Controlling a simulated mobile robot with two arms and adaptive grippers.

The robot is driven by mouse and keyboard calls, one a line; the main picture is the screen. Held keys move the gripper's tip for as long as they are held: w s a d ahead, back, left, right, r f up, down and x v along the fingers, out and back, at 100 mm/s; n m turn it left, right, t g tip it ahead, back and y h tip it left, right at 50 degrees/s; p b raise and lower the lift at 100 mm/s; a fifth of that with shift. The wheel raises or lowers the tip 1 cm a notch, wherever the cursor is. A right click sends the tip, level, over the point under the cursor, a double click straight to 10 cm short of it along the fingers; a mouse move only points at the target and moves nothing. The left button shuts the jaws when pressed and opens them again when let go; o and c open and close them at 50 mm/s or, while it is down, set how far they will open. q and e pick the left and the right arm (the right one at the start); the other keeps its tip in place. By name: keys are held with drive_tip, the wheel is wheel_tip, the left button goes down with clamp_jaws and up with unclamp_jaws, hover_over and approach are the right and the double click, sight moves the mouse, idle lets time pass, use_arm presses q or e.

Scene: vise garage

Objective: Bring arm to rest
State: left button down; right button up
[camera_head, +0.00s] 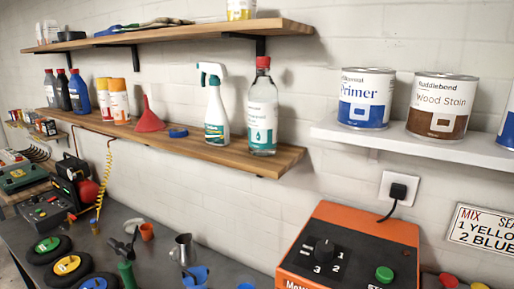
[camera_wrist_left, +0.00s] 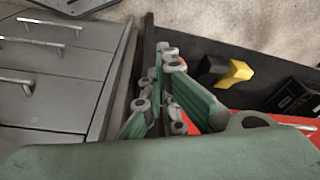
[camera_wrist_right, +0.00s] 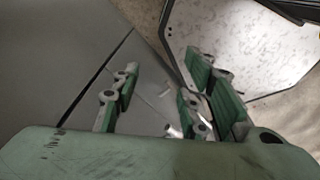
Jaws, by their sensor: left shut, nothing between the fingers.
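My left gripper (camera_wrist_left: 163,85) shows in the left wrist view. Its green fingers are close together at the tips with nothing between them, so it is shut and empty. It hangs over a dark surface beside a grey drawer cabinet (camera_wrist_left: 52,85). My right gripper (camera_wrist_right: 155,95) shows in the right wrist view. Its green fingers stand apart with a gap between them, so it is open and empty. Grey panels and the floor lie beyond it. Neither gripper shows in the head view.
The head view shows a workbench with an orange machine (camera_head: 350,245), a metal jug (camera_head: 183,250) and several wheels. Wooden shelves above hold a spray bottle (camera_head: 214,115) and a red funnel (camera_head: 149,117). A white shelf (camera_head: 400,142) holds paint cans. A yellow-and-black object (camera_wrist_left: 235,73) lies near my left gripper.

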use_arm(q)
drive_tip(key=s+a+f+b, duration=0.1)
drive_tip(key=s+f+b, duration=0.1)
drive_tip(key=s+f, duration=0.7)
drive_tip(key=s+a+f+g+b, duration=0.1)
drive_tip(key=s+f, duration=0.8)
drive_tip(key=f, duration=0.9)
drive_tip(key=shift+s+a+g+b, duration=0.35)
drive_tip(key=shift+a+b, duration=0.3)
drive_tip(key=shift+b, duration=0.6)
drive_tip(key=shift+s, duration=0.1)
